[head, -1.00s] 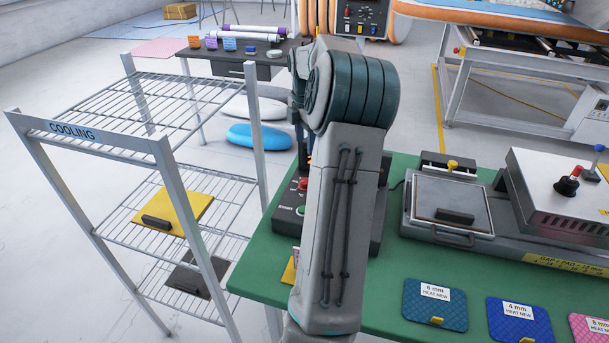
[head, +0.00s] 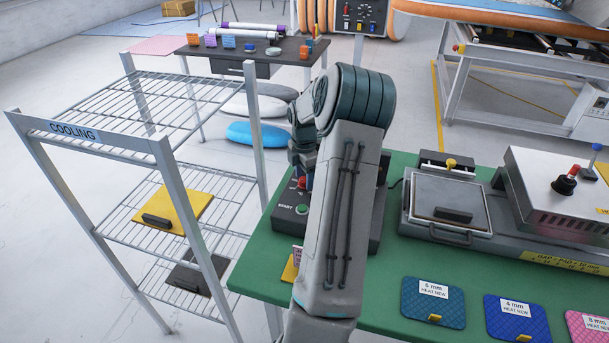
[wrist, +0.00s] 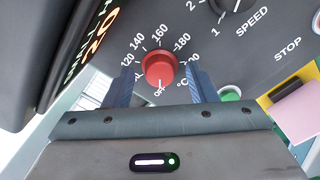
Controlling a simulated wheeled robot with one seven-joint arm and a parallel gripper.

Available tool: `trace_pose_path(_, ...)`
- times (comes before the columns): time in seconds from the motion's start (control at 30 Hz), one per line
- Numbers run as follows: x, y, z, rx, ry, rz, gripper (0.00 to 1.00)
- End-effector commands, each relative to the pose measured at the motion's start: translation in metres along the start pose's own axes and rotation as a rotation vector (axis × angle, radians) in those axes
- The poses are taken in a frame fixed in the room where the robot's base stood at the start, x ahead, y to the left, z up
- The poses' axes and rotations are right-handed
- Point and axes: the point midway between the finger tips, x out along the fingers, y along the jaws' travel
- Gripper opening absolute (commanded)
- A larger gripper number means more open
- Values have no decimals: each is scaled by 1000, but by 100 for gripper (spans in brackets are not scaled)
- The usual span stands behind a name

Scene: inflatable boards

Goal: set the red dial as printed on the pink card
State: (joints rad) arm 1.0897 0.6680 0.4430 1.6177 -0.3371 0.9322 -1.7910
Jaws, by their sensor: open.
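The red dial (wrist: 158,68) sits on a dark control panel, ringed by numbers from about 120 to 180 and beyond, with OFF at the bottom. Its white mark appears to point toward OFF. My gripper (wrist: 162,88) is open, with one blue-grey finger on each side of the dial; I cannot tell if they touch it. A pink card (wrist: 297,112) shows at the right edge of the wrist view, its print not readable.
The control box (head: 290,217) with a green START button (head: 302,209) stands on the green table (head: 258,268). A press (head: 450,205) is to its right. A wire COOLING rack (head: 165,150) is at left. A lit display (wrist: 95,30) is left of the dial.

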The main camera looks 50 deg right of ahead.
Motion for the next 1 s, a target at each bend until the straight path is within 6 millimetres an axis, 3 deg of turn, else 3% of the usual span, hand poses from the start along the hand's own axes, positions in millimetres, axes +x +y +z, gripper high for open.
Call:
trace_pose_path(0.13, 0, 0, 0, 0, 0, 0, 49)
trace_pose_path(0.3, 0, 0, 0, 0, 0, 0, 7)
trace_pose_path(0.67, 0, 0, 0, 42, 0, 0, 7)
trace_pose_path(1.0, -1, 1, 0, 270, -2, 1, 7)
